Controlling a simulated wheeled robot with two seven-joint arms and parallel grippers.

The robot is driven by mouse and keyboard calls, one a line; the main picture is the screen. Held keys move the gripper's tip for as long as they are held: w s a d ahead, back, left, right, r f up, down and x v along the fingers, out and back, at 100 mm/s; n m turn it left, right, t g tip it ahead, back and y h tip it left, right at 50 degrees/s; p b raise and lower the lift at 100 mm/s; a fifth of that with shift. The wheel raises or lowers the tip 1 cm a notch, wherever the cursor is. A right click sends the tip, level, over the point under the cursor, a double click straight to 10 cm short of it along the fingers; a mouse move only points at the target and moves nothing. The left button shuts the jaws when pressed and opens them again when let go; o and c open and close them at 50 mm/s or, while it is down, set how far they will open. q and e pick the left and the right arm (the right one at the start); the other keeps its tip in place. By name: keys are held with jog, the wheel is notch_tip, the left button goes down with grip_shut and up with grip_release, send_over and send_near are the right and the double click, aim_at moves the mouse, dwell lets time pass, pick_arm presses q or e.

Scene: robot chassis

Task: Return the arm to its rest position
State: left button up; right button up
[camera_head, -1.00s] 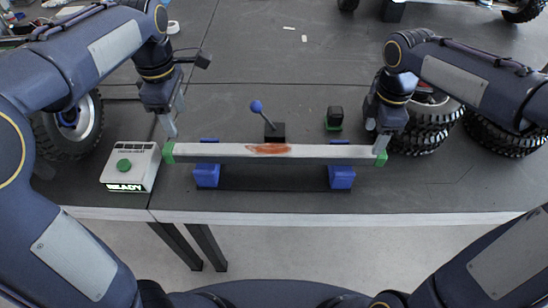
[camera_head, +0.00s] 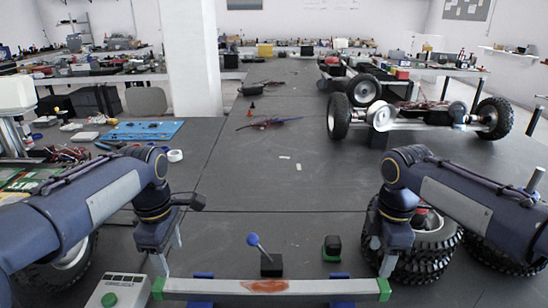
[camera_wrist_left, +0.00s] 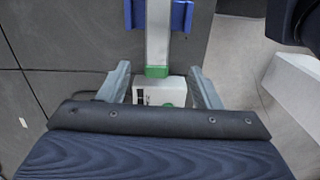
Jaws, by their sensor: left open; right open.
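A long pale bar (camera_head: 215,287) with green end caps and a reddish-brown patch lies across two blue supports (camera_head: 201,299) at the bottom of the head view. My left gripper (camera_head: 172,255) is at the bar's left end. In the left wrist view my left gripper (camera_wrist_left: 162,80) is open, its fingers apart on either side of the bar's green end cap (camera_wrist_left: 157,71). My right gripper (camera_head: 384,258) is open at the bar's right end; its fingertips are partly hidden. Both arms are bent, reaching in from the sides.
A white box with a green button (camera_head: 110,299) stands left of the bar. A blue-knobbed lever (camera_head: 262,252) and a small green-and-black switch (camera_head: 332,249) stand behind it. A wheeled chassis (camera_head: 415,118) stands farther back; the table's middle is mostly clear.

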pick_arm(q)
jog(key=s+d+m+t+h+p, duration=0.1)
jog(key=s+m+t+h+p, duration=0.2)
jog(key=s+m, duration=1.3)
jog(key=s+t+p, duration=0.1)
jog(key=s+t, duration=0.1)
jog(key=s, duration=0.3)
jog(key=shift+d+f+t+h, duration=0.2)
jog(key=shift+t+h, duration=0.1)
jog(key=shift+t, duration=0.1)
pick_arm(e)
jog(key=s+a+m+t+y, duration=0.1)
jog(key=s+m+t+y, duration=0.2)
jog(key=s+m, duration=1.6)
jog(key=shift+s+a+f+t+y, duration=0.25)
jog(key=shift+s+t+y, duration=0.15)
jog(key=shift+s+t, duration=0.7)
jog(key=shift+w, duration=0.15)
